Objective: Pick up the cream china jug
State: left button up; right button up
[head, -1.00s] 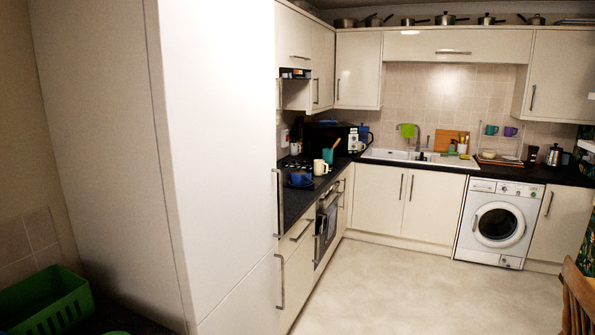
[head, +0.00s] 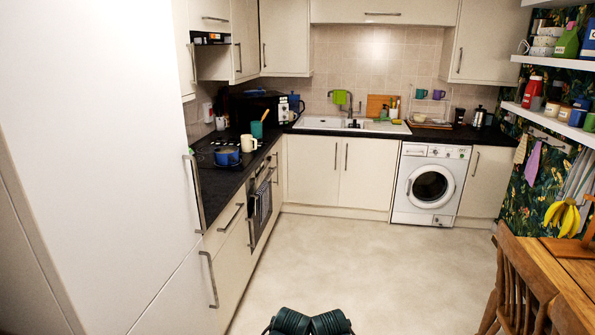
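A cream jug (head: 248,143) with a handle stands upright on the dark left-hand worktop (head: 222,180), near its front edge and beyond the hob. It is small and far off in the head view. A green-teal holder (head: 257,130) with a wooden utensil stands just behind it, to the right. A blue pot (head: 227,156) sits nearer, to its left. Neither of my grippers can be made out; only dark rounded parts show at the bottom edge, well short of the jug.
A tall white cabinet (head: 90,150) fills the left foreground. Pale floor (head: 350,265) is clear in the middle. A wooden chair (head: 522,285) and table (head: 570,262) stand at right. A washing machine (head: 431,184) is at the back, beside the sink (head: 350,125).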

aim_at(247, 140)
jog(key=i, duration=2.75)
jog(key=i+j+z, duration=0.1)
jog(key=i, duration=1.3)
